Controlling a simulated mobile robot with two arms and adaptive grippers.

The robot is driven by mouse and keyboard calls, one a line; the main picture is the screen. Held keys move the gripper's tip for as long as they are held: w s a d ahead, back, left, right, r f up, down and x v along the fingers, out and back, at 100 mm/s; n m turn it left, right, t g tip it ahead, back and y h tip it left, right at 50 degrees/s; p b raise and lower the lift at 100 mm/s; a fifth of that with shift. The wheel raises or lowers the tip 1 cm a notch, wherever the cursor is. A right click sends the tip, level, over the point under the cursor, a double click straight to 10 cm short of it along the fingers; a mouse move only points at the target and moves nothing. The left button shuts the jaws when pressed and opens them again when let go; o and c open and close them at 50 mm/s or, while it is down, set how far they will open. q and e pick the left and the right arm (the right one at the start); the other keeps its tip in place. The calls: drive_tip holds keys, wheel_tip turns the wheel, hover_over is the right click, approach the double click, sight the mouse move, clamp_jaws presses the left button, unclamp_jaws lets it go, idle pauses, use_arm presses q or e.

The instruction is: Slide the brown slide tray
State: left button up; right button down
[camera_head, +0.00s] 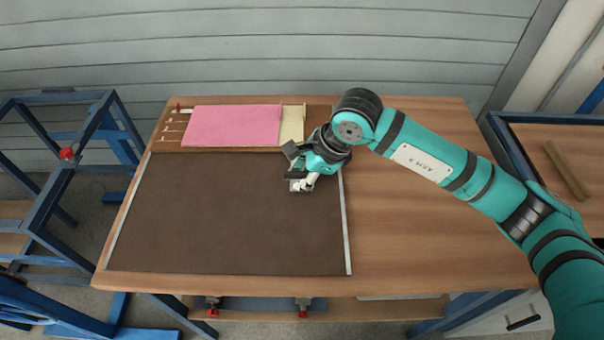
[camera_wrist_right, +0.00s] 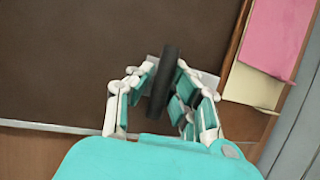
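The brown slide tray (camera_head: 220,215) is a wide, flat dark-brown panel on the wooden table, with pale rails along its left and right sides. It also fills the upper left of the wrist view (camera_wrist_right: 70,60). A dark upright handle (camera_wrist_right: 165,75) stands on a light plate near the tray's right edge. My right gripper (camera_head: 302,185) is at the tray's upper right. In the wrist view its fingers (camera_wrist_right: 160,88) close on both sides of the handle and appear to touch it. My left gripper is not in view.
A pink sheet (camera_head: 232,126) and a cream sheet (camera_head: 292,126) lie in a shallow wooden section behind the tray, beside small pegs. The table's right part (camera_head: 410,240) is bare. Blue metal frames (camera_head: 60,180) stand at left.

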drive_tip(key=c, duration=1.2)
unclamp_jaws()
drive_tip(key=shift+c, duration=0.2)
drive_tip(key=shift+r, duration=0.15)
drive_tip(key=v, duration=1.1)
drive_tip(key=shift+r, duration=0.4)
drive_tip(key=shift+d, duration=0.1)
